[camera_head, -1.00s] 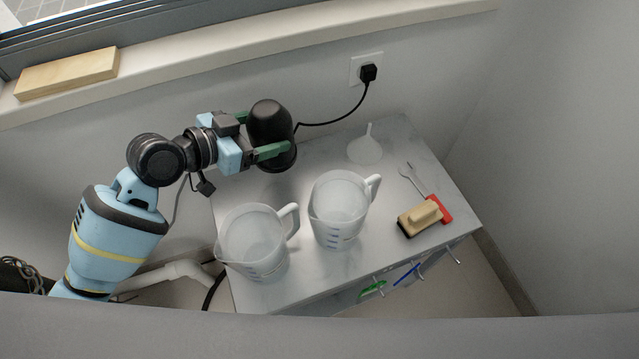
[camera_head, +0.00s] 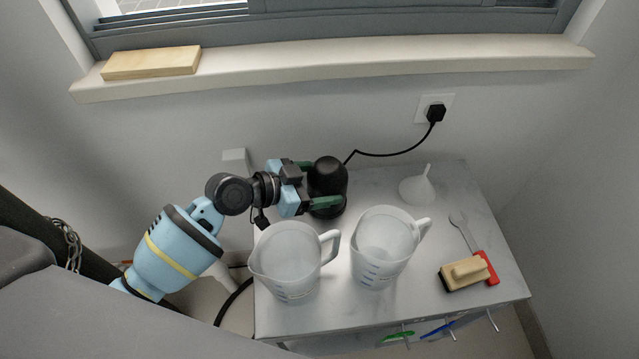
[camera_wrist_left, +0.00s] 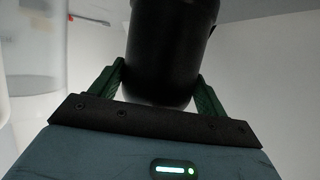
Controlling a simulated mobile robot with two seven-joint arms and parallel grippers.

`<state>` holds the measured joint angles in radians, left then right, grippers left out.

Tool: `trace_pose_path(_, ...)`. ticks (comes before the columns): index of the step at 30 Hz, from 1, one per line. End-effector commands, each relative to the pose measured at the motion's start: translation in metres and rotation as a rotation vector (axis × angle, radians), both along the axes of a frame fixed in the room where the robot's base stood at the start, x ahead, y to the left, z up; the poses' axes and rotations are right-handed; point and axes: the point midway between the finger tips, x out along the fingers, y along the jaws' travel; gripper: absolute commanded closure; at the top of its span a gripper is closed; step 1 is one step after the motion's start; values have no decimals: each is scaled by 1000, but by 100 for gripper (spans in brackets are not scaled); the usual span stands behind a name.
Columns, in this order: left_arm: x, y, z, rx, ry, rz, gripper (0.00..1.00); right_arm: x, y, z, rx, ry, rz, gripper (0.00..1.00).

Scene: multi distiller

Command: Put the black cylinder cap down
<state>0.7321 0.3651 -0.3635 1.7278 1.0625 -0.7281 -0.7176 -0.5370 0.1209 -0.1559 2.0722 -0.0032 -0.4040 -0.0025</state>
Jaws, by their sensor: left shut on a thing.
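The black cylinder cap (camera_head: 328,177) is upright at the back left of the small table, near the wall. My left gripper (camera_head: 318,184) is shut on it, with one green finger on either side. In the left wrist view the black cap (camera_wrist_left: 168,50) fills the space between the two green fingers (camera_wrist_left: 160,88). I cannot tell whether the cap's bottom touches the table or what is under it. My right gripper is not in view.
Two clear measuring jugs (camera_head: 290,262) (camera_head: 383,248) stand in front of the cap. A black cable runs from behind the cap to a wall plug (camera_head: 436,113).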

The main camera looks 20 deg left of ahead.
Motion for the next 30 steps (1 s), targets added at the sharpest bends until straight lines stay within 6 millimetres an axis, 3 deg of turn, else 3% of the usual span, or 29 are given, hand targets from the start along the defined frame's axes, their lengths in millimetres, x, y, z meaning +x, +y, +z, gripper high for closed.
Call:
trace_pose_path(14,1,0,-7,-2,-7,1,68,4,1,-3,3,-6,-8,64)
trace_pose_path(15,0,0,-10,0,-2,1,24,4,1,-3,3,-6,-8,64)
trace_pose_path(18,0,0,-9,1,-2,0,10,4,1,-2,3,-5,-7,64)
trace_pose_path(20,0,0,-9,1,-2,0,3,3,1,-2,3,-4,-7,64)
trace_pose_path(30,0,0,-7,0,-2,1,3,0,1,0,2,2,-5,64)
